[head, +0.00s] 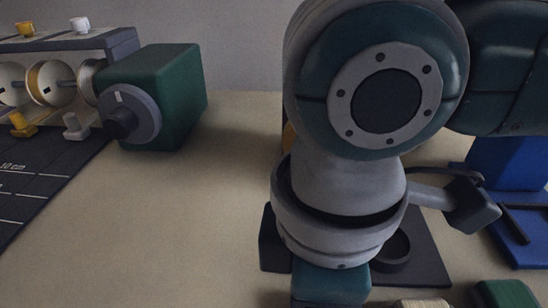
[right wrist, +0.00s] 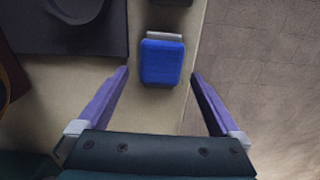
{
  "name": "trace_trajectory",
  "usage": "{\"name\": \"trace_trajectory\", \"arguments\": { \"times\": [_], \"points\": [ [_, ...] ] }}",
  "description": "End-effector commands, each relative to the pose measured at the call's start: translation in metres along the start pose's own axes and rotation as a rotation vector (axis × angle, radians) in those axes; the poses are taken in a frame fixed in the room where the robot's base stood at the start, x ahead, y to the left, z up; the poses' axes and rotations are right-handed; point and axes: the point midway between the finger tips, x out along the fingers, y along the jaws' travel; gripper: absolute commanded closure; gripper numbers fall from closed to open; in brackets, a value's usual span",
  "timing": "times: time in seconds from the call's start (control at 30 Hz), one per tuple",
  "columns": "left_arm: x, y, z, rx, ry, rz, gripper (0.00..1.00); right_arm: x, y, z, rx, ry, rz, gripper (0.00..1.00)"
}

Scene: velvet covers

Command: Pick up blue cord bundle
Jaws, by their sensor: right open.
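A blue bundle (right wrist: 162,64) with a pale grey band along its far end lies on the tabletop in the right wrist view, close to the table edge. I take it for the blue cord bundle; single cords cannot be made out. My right gripper (right wrist: 160,76) is open, with its purple fingers apart. In this view the bundle appears between and just beyond the fingertips, with gaps on both sides. Its height below them is hard to tell. In the head view my right arm fills the middle and hides its fingers. My left gripper is not in view.
A dark mat or tray (right wrist: 85,30) lies left of the bundle. In the head view, a green box with a grey knob (head: 165,95) and a spool rack (head: 50,80) stand at left. A blue stand (head: 510,170) is at right. The left-centre tabletop (head: 170,220) is clear.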

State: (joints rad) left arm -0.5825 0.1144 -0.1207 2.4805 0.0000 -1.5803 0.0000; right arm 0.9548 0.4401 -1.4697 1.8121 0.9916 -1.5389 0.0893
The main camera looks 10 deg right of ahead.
Motion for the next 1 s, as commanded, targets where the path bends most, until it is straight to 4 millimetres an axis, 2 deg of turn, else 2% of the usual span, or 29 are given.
{"name": "trace_trajectory", "arguments": {
  "times": [0.07,0.17,0.87,1.0],
  "points": [
    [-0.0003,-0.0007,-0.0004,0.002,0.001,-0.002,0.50,-0.0005,-0.0001,-0.0001,0.000,0.000,0.000,0.00],
    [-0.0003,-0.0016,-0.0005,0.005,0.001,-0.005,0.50,-0.0006,0.0000,-0.0001,0.000,0.000,0.000,0.10],
    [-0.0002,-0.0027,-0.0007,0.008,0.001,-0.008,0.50,-0.0008,0.0001,-0.0001,0.001,0.000,0.000,0.89],
    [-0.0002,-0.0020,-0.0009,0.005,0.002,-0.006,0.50,-0.0008,0.0001,-0.0001,0.001,0.000,0.000,0.89]
  ]
}}
